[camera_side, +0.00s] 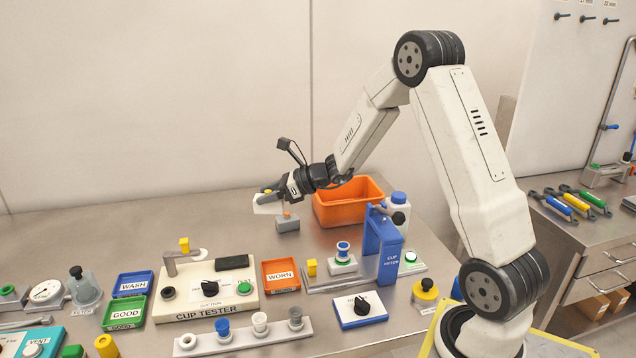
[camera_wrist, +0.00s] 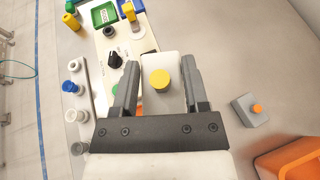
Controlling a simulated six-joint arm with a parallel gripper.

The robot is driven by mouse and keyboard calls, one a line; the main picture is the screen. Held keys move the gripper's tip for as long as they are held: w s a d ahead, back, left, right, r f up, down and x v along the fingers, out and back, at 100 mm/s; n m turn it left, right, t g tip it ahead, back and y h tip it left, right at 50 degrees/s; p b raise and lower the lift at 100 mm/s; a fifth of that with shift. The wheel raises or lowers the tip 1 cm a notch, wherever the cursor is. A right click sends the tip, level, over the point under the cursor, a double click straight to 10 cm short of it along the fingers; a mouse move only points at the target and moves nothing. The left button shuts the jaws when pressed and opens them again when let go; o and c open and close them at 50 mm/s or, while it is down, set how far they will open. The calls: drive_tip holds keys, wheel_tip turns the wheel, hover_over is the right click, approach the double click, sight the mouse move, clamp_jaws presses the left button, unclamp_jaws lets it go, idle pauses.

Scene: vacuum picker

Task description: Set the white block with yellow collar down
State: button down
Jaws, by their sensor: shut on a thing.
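The white block with yellow collar (camera_side: 267,208) is held in my gripper (camera_side: 270,193) above the bare metal table, left of the orange bin. In the wrist view the white block (camera_wrist: 160,60) sits between the two grey fingers of my gripper (camera_wrist: 160,75), with its round yellow part facing the camera. My gripper is shut on it. The block's underside and its exact height over the table cannot be seen well.
A grey block with an orange knob (camera_side: 288,223) stands close to the held block. The orange bin (camera_side: 347,203) is to its right. The cup tester (camera_side: 207,289), blue WASH tray (camera_side: 133,284), green GOOD tray (camera_side: 124,313) and orange WORN tray (camera_side: 281,274) are nearer the camera. The back-left table is clear.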

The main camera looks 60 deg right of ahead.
wheel_tip(320, 180, up, 6)
drive_tip(key=shift+f, duration=0.1)
drive_tip(key=shift+a+r, duration=0.1)
drive_tip(key=shift+r, duration=0.15)
drive_tip(key=s+a+f+n+g+y, duration=0.4)
drive_tip(key=s+f+n+g+y, duration=0.25)
drive_tip(key=n+g, duration=0.3)
drive_tip(key=s+d+f+n+g+h, duration=0.4)
drive_tip(key=s+n+g+h, duration=0.35)
drive_tip(key=n+g, duration=0.8)
drive_tip(key=w+d+r+n+t+h, duration=0.3)
drive_tip(key=d+r+n+t+h, duration=0.3)
drive_tip(key=n+h, duration=0.4)
drive_tip(key=w+d+r+n+t+h, duration=0.35)
drive_tip(key=d+n+t+h, duration=0.25)
drive_tip(key=d+n+h, duration=0.45)
drive_tip(key=a+f+n+t+y, duration=0.1)
drive_tip(key=a+f+n, duration=0.1)
drive_tip(key=f, duration=1)
drive_tip(key=shift+w+a+f+y, duration=0.25)
drive_tip(key=shift+a+y, duration=0.1)
drive_tip(key=shift+a, duration=0.15)
